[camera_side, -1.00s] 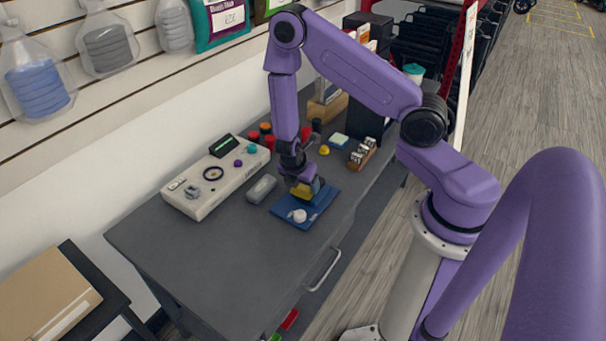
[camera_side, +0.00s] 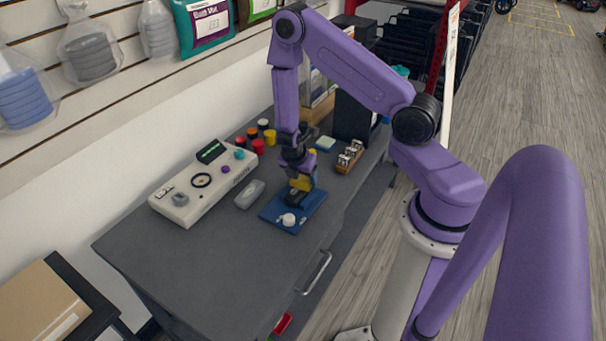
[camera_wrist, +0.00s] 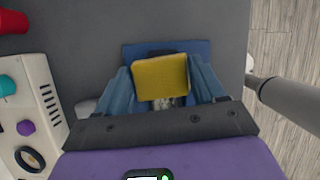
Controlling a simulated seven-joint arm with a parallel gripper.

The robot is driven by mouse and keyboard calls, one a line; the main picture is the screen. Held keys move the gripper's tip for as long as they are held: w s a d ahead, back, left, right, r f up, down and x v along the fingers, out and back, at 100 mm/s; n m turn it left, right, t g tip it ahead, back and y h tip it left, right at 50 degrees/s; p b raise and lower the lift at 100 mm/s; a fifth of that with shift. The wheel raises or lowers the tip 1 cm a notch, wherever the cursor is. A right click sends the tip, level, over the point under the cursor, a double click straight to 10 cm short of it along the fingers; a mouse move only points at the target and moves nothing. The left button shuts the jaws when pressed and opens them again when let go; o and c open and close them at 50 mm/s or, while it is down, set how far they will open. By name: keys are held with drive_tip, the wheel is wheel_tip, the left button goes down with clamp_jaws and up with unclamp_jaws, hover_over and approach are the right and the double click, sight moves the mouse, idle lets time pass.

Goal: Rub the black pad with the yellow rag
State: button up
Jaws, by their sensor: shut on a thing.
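My gripper (camera_side: 299,172) is shut on the yellow rag (camera_side: 302,183). In the wrist view the yellow rag (camera_wrist: 160,78) sits as a square block between the two blue fingers of my gripper (camera_wrist: 163,88). The black pad (camera_side: 292,198) lies on the blue mat (camera_side: 275,212), just below and in front of the rag in the side view. Whether the rag touches the pad I cannot tell. In the wrist view the rag hides most of the pad, and only a dark edge shows beyond it.
A white round knob-like piece (camera_side: 288,219) sits on the mat's near part. A grey oblong case (camera_side: 250,194) and a white control panel (camera_side: 203,182) lie to the left. Several coloured jars and a wooden holder (camera_side: 350,157) stand behind. The front of the grey table (camera_side: 200,265) is clear.

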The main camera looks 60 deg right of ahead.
drive_tip(key=shift+a, duration=3.15)
wheel_tip(320, 180, up, 8)
drive_tip(key=shift+d+r, duration=0.15)
